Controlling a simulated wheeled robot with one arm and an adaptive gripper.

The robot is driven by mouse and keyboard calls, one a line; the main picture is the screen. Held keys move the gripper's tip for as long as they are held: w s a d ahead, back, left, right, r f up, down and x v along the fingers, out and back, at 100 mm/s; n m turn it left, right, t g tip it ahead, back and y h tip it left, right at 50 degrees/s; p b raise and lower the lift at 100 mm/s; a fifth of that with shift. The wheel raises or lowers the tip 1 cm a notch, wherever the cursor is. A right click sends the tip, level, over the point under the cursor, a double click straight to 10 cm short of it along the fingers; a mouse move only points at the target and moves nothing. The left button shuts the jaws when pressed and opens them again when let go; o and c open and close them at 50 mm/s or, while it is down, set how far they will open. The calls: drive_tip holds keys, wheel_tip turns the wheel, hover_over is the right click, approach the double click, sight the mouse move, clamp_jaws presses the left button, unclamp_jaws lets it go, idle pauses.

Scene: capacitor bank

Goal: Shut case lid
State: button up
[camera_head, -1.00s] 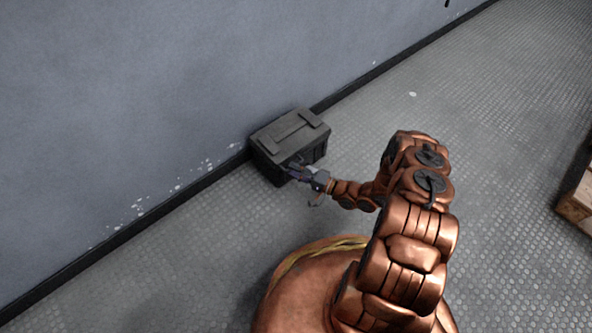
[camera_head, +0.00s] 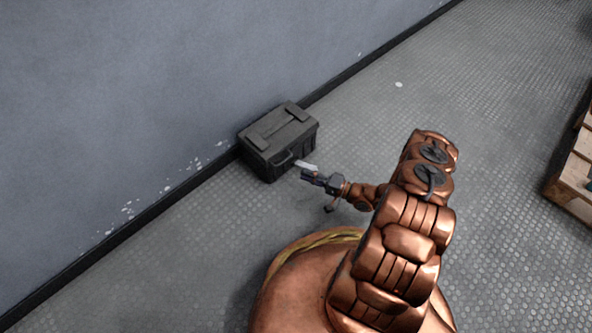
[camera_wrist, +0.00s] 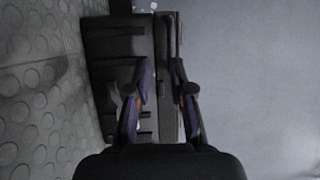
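The dark grey case (camera_head: 270,132) stands on the floor against the wall. Its lid (camera_head: 281,124) lies flat on the body and looks shut; a small gap cannot be ruled out. A handle (camera_head: 287,158) shows on its front side. My gripper (camera_head: 304,170) is just off the front of the case, low and to the right of the handle. In the wrist view the case (camera_wrist: 112,46) appears turned sideways ahead of my gripper (camera_wrist: 162,75). The two fingers are apart with nothing held between them.
The blue-grey wall (camera_head: 130,90) with a dark skirting runs directly behind the case. A wooden pallet (camera_head: 572,180) stands at the far right. The textured floor (camera_head: 150,260) is clear in front and to the left of the case.

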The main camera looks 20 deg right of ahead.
drive_tip(key=shift+v, duration=1.45)
drive_tip(key=shift+w, duration=0.1)
